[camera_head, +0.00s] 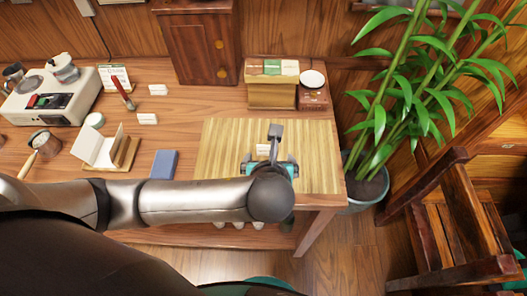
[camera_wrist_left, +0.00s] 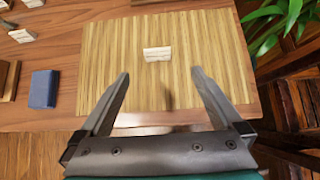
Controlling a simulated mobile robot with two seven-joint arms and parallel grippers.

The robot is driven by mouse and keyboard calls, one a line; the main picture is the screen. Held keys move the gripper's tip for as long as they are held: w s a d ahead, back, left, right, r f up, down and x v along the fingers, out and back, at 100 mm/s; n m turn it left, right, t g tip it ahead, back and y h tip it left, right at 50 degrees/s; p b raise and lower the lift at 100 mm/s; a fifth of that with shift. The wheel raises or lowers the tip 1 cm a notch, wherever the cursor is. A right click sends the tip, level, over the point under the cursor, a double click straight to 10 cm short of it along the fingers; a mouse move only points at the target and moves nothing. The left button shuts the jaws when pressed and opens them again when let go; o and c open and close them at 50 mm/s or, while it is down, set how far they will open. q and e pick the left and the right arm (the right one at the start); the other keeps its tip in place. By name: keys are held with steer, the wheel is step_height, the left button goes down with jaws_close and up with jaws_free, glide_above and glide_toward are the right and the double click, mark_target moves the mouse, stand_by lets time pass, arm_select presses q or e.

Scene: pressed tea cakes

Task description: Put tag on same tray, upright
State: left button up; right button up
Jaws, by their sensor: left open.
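A small white tag (camera_head: 263,149) stands on the light, striped bamboo tray (camera_head: 222,140). In the left wrist view the tag (camera_wrist_left: 157,54) looks upright, with a dark line of print on its front face, and bare tray (camera_wrist_left: 110,60) lies around it. My left gripper (camera_head: 269,159) is over the front part of the tray. Its two fingers (camera_wrist_left: 161,73) are spread, with nothing between them. The tag is just beyond the fingertips, roughly centred between them and apart from both. My right gripper is not seen.
Two similar white tags (camera_head: 158,90) (camera_head: 147,118) stand on the table to the left. A blue block (camera_head: 164,164) lies left of the tray. Stacked boxes (camera_head: 272,94) and a white disc on a dark box (camera_head: 312,79) stand behind it. A plant (camera_head: 400,95) is at right.

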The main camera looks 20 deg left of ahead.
arm_select(q)
steer(key=b, duration=0.3)
glide_toward(267, 146)
steer(key=x, duration=0.5)
steer(key=shift+w+d, duration=0.1)
steer(key=shift+d, duration=0.2)
steer(key=x, duration=0.2)
steer(key=b+x, duration=0.1)
steer(key=x, duration=0.1)
steer(key=shift+a+f, duration=0.15)
steer(key=shift+a, duration=0.2)
steer(key=shift+w+a+f, duration=0.1)
steer(key=shift+w+f, duration=0.2)
steer(key=shift+c, duration=0.2)
steer(key=c, duration=1.4)
steer(key=shift+r, duration=0.15)
